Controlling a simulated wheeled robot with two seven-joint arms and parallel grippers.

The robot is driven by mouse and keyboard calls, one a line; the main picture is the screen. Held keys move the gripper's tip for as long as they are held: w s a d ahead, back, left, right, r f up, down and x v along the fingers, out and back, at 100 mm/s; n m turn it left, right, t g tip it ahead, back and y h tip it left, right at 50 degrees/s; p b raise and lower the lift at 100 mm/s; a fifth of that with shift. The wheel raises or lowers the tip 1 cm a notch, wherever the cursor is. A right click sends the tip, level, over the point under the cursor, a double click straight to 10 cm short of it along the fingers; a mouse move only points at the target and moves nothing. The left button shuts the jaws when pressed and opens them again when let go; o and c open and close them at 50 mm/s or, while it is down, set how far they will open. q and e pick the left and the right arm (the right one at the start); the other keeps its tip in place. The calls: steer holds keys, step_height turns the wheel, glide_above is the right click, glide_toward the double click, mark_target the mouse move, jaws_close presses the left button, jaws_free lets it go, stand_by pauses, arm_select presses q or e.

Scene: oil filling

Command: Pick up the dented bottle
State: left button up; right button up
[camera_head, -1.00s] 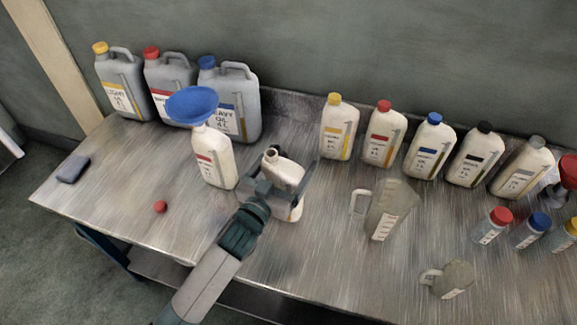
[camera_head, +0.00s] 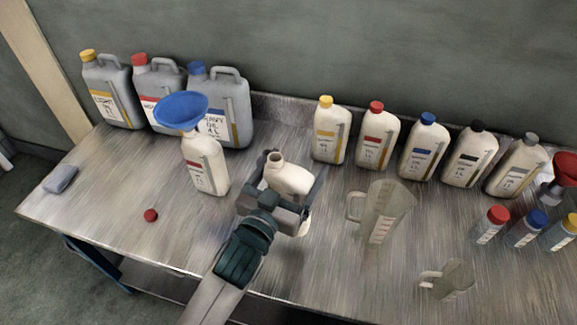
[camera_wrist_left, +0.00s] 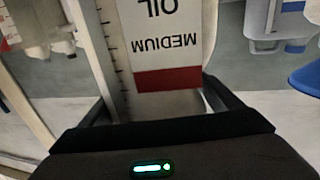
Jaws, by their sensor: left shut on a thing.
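My left gripper (camera_head: 290,180) is shut on an uncapped cream bottle (camera_head: 292,178) in the middle of the head view. In the left wrist view the held bottle (camera_wrist_left: 212,25) shows a white label reading "MEDIUM OIL" with a red band, between the fingers. I cannot make out a dent. My right gripper is not in view.
A bottle (camera_head: 205,168) with a blue funnel (camera_head: 182,110) stands close left. A clear jug (camera_head: 385,212) stands close right. Capped bottles (camera_head: 375,140) and grey canisters (camera_head: 225,105) line the back. A red cap (camera_head: 150,215) lies on the table (camera_head: 110,195), front left.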

mark_target(307, 177)
arm_select(q)
steer(key=shift+s+d+r+b, duration=0.15)
steer(key=shift+s+d+r, duration=0.3)
steer(key=shift+s, duration=0.3)
steer(key=shift+s+d+r+b, duration=0.15)
steer(key=shift+s+d+r, duration=0.1)
steer(key=shift+s+r, duration=0.4)
steer(key=shift+s+d+r+b, duration=0.15)
steer(key=shift+s+d+r, duration=0.25)
steer(key=shift+s, duration=0.4)
steer(key=shift+r, duration=0.2)
